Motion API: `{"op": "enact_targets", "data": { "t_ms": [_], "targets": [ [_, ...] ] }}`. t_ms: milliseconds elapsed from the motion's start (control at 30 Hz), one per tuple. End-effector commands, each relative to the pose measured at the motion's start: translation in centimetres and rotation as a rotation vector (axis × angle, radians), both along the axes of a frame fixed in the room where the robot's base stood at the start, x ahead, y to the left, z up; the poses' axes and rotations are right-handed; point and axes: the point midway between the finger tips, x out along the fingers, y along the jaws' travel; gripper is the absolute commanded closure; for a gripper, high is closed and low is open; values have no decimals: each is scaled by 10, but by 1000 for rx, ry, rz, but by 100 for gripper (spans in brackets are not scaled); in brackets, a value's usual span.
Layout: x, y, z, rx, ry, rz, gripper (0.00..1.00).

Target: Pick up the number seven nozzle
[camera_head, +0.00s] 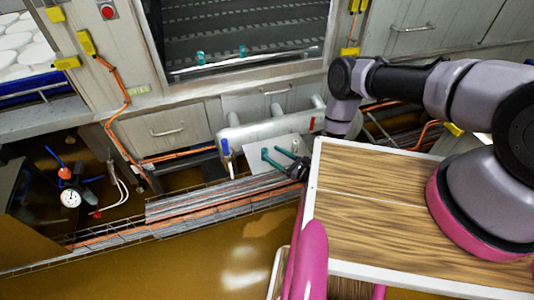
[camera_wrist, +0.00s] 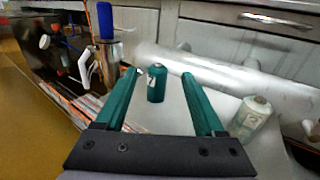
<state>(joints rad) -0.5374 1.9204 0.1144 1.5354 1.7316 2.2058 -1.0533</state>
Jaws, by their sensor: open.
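My gripper (camera_wrist: 160,76) is open, with two long teal fingers pointing forward over a pale flat surface. A dark teal nozzle (camera_wrist: 156,84), a small cylinder with a white label, stands upright in the gap between the fingertips in the wrist view. I see no grip on it. A paler grey-green nozzle (camera_wrist: 250,119), also labelled, stands to the right of the right finger. The numbers on both labels are too small to read, so I cannot tell which is number seven. In the head view my gripper (camera_head: 270,152) reaches over the pale surface, and no nozzle shows clearly there.
A thick pale pipe (camera_head: 270,125) runs behind the pale surface (camera_head: 290,142). A metal post with a blue top (camera_wrist: 105,22) stands to the left. A wood-topped table (camera_head: 370,200) lies to the right. Two teal pieces (camera_head: 200,57) (camera_head: 243,50) sit by the dark window.

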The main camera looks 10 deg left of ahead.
Motion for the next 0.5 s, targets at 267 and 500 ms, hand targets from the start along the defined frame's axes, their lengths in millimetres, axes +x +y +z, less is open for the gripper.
{"op": "enact_targets", "data": {
  "t_ms": [267,500],
  "targets": [
    [13,28,0,0,-1,3,29],
    [21,59,-5,1,-3,7,29]
  ]
}}
